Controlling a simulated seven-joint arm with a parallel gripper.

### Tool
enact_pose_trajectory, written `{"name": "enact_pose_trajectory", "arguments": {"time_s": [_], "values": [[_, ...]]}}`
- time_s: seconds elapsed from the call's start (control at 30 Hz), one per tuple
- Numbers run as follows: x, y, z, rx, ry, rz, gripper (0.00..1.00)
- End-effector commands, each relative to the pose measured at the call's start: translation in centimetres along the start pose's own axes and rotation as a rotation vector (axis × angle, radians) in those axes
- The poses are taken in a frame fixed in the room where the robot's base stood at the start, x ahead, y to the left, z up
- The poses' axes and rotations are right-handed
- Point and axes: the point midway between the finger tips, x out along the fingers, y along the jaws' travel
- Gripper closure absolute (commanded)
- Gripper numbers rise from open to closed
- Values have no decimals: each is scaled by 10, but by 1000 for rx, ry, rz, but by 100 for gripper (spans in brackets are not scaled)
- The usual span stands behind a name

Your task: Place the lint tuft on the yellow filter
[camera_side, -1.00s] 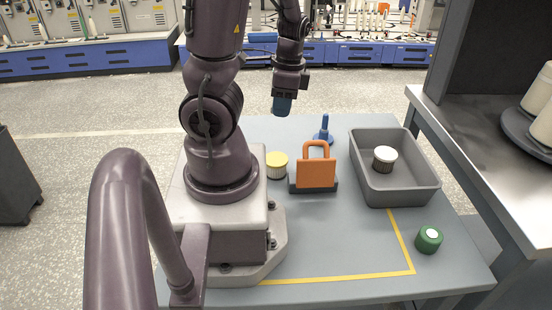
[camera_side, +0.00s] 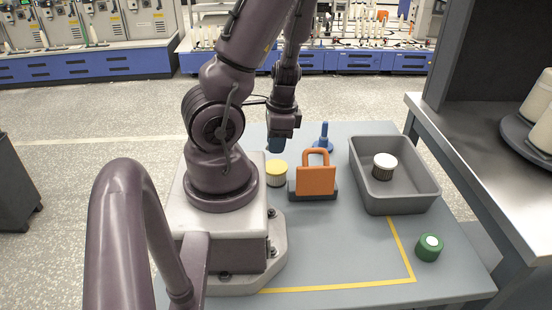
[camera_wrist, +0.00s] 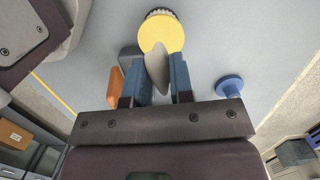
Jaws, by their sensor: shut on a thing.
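The yellow filter (camera_side: 276,172) is a short round cartridge with a flat yellow top and a pale pleated side. It stands upright on the table, left of the orange block. Its yellow top also shows in the wrist view (camera_wrist: 160,32). My gripper (camera_side: 276,146) is above and slightly behind it in the side view. In the wrist view my gripper (camera_wrist: 162,75) has its blue fingers shut on the lint tuft (camera_wrist: 157,70), a grey-beige pointed lump. The tuft's tip overlaps the filter's near edge in that view; I cannot tell whether they touch. The side view does not show the tuft clearly.
An orange padlock-shaped block (camera_side: 316,181) on a dark base stands right of the filter. A blue peg (camera_side: 323,140) stands behind it. A grey bin (camera_side: 402,205) holds a white-topped filter (camera_side: 384,165). A green round piece (camera_side: 429,247) sits front right. The front middle of the table is clear.

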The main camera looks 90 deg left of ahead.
Motion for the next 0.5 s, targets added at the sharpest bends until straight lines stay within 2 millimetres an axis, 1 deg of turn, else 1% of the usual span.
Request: {"name": "enact_pose_trajectory", "arguments": {"time_s": [0.03,0.17,0.4,0.5], "values": [[5,0,0,-2,-1,1,100],[12,0,-1,-1,-1,0,100],[37,0,-4,-3,-1,1,100],[44,0,-5,-1,0,1,100]]}}
